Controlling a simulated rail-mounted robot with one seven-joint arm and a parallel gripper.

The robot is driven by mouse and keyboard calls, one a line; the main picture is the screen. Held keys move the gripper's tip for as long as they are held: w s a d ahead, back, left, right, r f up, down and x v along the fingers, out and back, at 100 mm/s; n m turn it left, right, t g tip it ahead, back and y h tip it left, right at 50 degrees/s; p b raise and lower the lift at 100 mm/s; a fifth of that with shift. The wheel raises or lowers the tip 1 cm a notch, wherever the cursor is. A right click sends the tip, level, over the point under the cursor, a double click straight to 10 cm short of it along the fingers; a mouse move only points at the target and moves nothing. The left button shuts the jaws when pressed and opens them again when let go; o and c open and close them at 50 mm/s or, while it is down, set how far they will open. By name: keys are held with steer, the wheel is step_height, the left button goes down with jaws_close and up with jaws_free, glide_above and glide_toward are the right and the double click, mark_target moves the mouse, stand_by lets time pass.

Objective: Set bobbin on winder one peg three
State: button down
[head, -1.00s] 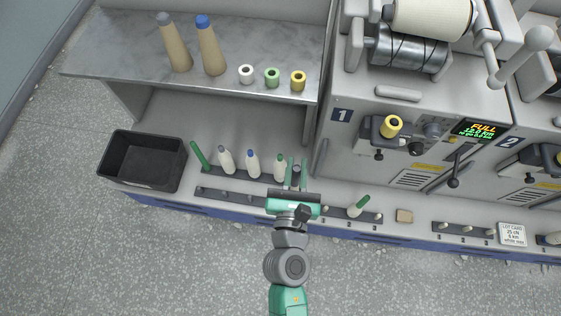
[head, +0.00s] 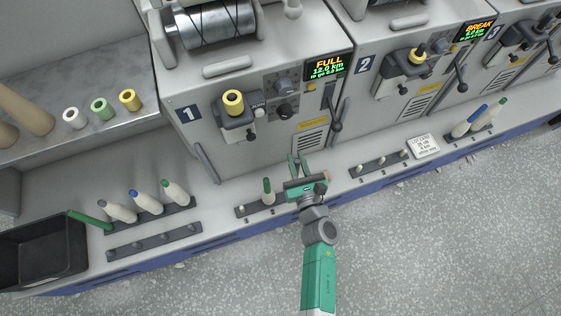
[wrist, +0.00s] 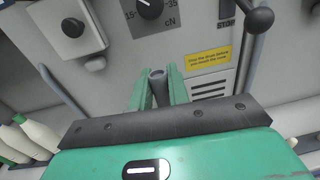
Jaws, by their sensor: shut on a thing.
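My gripper (head: 298,158) is over the ledge in front of winder one (head: 188,113), near the right end of its peg rail (head: 250,209). In the wrist view my gripper (wrist: 160,88) is closed around a grey tube (wrist: 159,85), the bobbin, of which only the upper end shows. A green-tipped bobbin (head: 268,191) stands on the winder one rail, left of my gripper. A bare peg shows at the rail's left end. The gripper hides the rail's right part, so I cannot see the pegs there.
Several bobbins stand on the tray rail (head: 153,238) area at left, beside a black bin (head: 45,250). The winder two rail (head: 380,166) holds no bobbins; a lot card (head: 423,147) lies beside it. Blue- and green-tipped bobbins (head: 470,122) stand farther right. A lever (head: 335,118) projects from winder one.

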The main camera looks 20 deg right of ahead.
mark_target(298, 171)
steer(key=shift+a, duration=0.15)
steer(key=shift+d+f, duration=0.15)
steer(key=shift+d, duration=0.4)
steer(key=shift+f+b, duration=0.25)
steer(key=shift+b, duration=0.1)
step_height(298, 171, down, 5)
steer(key=b, duration=0.4)
steer(key=shift+b, duration=0.35)
stand_by(0.4)
steer(key=shift+f+b, duration=0.6)
steer(key=shift+b, duration=0.05)
steer(key=c, duration=1.6)
jaws_free()
steer(key=shift+s, duration=0.15)
